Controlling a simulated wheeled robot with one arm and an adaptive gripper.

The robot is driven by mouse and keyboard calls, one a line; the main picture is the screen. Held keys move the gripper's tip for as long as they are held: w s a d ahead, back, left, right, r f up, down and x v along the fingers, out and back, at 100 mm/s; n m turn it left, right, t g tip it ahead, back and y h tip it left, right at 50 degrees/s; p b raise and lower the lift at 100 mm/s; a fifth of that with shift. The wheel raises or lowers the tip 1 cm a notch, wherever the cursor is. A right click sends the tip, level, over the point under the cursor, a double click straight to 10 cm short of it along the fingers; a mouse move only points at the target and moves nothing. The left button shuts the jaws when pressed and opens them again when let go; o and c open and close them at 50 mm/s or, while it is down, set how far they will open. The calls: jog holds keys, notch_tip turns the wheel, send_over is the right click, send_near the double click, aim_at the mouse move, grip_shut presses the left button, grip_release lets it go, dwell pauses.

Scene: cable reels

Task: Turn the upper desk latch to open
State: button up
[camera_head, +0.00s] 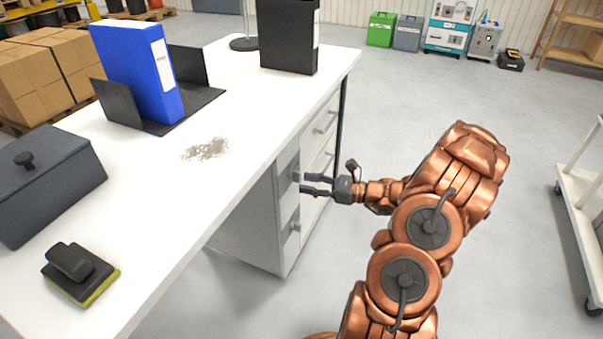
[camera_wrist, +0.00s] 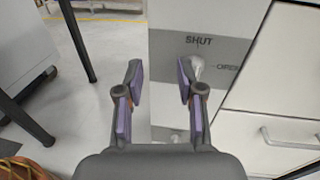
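The upper desk latch (camera_wrist: 197,66) is a small pale knob on a grey panel of the desk cabinet. The word SHUT is printed above it and OPEN to its right. My right finger partly hides it, so I cannot tell which way it points. My gripper (camera_wrist: 160,80) is open and empty. In the wrist view the latch lies just beyond the right fingertip, not between the fingers. In the head view my gripper (camera_head: 303,184) is close in front of the cabinet's upper part; contact is unclear. A lower latch (camera_head: 296,226) sits below on the cabinet.
White drawers with bar handles (camera_wrist: 290,138) are right of the latch panel. The floor on the right is clear up to a white cart (camera_head: 585,190).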

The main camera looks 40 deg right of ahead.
aim_at(295, 176)
jog(key=d+f+m+t+h, duration=0.2)
jog(key=d, duration=0.3)
jog(key=shift+b+x, duration=0.9)
jog(key=shift+x, duration=2.8)
jog(key=shift+s+a+r, duration=0.1)
jog(key=shift+a, duration=0.05)
grip_shut()
